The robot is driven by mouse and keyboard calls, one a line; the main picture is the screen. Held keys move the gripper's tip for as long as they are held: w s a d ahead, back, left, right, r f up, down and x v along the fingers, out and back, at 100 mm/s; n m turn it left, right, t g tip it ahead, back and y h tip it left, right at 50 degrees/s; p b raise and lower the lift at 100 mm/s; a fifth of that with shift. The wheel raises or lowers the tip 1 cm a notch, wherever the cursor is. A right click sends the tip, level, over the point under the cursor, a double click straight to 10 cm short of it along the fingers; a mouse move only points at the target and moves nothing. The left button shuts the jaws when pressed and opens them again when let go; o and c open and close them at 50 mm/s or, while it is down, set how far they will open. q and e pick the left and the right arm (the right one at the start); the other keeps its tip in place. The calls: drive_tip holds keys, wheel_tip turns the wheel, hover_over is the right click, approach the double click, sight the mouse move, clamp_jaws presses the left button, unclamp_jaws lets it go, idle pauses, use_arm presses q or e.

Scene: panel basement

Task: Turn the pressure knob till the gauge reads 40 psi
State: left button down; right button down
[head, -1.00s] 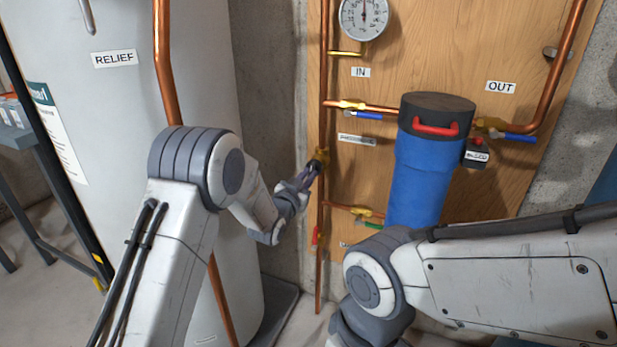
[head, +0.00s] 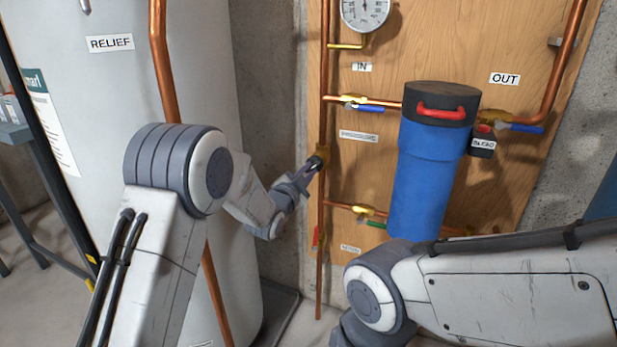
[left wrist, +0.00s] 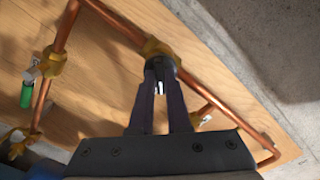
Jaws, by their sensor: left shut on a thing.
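The pressure knob (left wrist: 160,68) is a dark knob with a white mark, on a brass body (head: 323,155) on the vertical copper pipe. My left gripper (head: 315,163) is shut on it, and in the left wrist view the two fingers (left wrist: 160,85) sit on either side of the knob. The round gauge (head: 365,10) is at the top of the head view, partly cut off by the frame edge. Its needle points roughly upward, but the numbers are too small to read. My right arm shows at the lower right; its gripper is out of view.
A blue filter housing (head: 427,175) with a black cap and red handle stands right of the knob. Blue-handled valves (head: 365,107) sit on copper pipes. A grey tank (head: 100,75) marked RELIEF stands at left, with a copper pipe (head: 163,65) in front.

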use_arm(q)
drive_tip(key=shift+m, duration=0.3)
drive_tip(key=c, duration=0.9)
unclamp_jaws()
drive_tip(key=shift+s, duration=0.1)
drive_tip(key=v, duration=1)
drive_tip(key=shift+s+p, duration=0.15)
drive_tip(key=shift+p, duration=0.25)
